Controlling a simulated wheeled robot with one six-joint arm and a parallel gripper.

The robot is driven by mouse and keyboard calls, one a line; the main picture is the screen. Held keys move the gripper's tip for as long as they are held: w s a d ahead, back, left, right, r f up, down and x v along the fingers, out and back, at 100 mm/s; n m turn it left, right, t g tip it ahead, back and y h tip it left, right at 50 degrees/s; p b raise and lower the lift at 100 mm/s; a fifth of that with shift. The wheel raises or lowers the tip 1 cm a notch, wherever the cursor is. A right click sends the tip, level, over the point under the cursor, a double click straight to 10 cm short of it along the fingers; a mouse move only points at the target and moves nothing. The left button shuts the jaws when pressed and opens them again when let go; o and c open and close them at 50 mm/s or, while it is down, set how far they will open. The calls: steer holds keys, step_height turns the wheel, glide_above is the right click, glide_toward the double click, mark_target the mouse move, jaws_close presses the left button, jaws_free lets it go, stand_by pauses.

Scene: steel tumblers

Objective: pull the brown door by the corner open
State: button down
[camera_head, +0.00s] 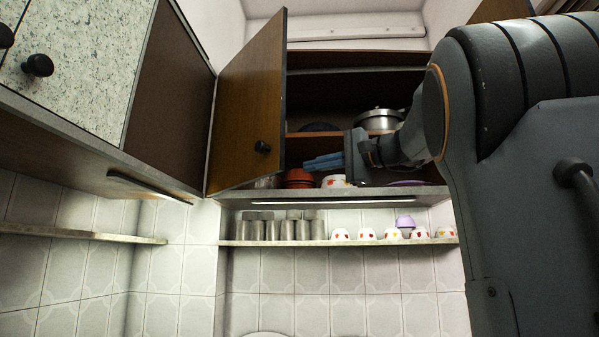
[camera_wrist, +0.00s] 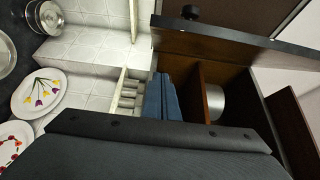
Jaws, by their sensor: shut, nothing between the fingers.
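The brown door (camera_head: 248,100) by the corner stands swung open, its hinge side at the left of the cupboard. A dark round knob (camera_head: 262,147) sits near its lower free edge. In the wrist view the door (camera_wrist: 235,44) runs across the top, with the knob (camera_wrist: 190,12) on its far side. My gripper (camera_head: 310,163) is just right of the door's free edge, on the cupboard's open side, apart from the knob. Its blue fingers (camera_wrist: 162,98) are together and hold nothing.
The cupboard holds a steel pot (camera_head: 380,119), orange bowls (camera_head: 299,178) and a patterned bowl (camera_head: 336,181). Below, a shelf (camera_head: 300,243) carries steel tumblers (camera_head: 272,229) and small cups. A speckled cupboard (camera_head: 75,60) stands at the left. Patterned plates (camera_wrist: 38,92) lie lower down.

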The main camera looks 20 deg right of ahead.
steer(key=w+a+p, duration=0.1)
steer(key=w+a, duration=0.1)
steer(key=w+a+p, duration=0.1)
steer(key=w+a, duration=0.1)
steer(key=a, duration=0.1)
steer(key=w+a+p, duration=0.1)
steer(key=w+a, duration=0.1)
steer(key=a, duration=0.1)
steer(key=shift+w+a, duration=0.15)
steer(key=shift+w, duration=0.1)
steer(key=shift+a, duration=0.1)
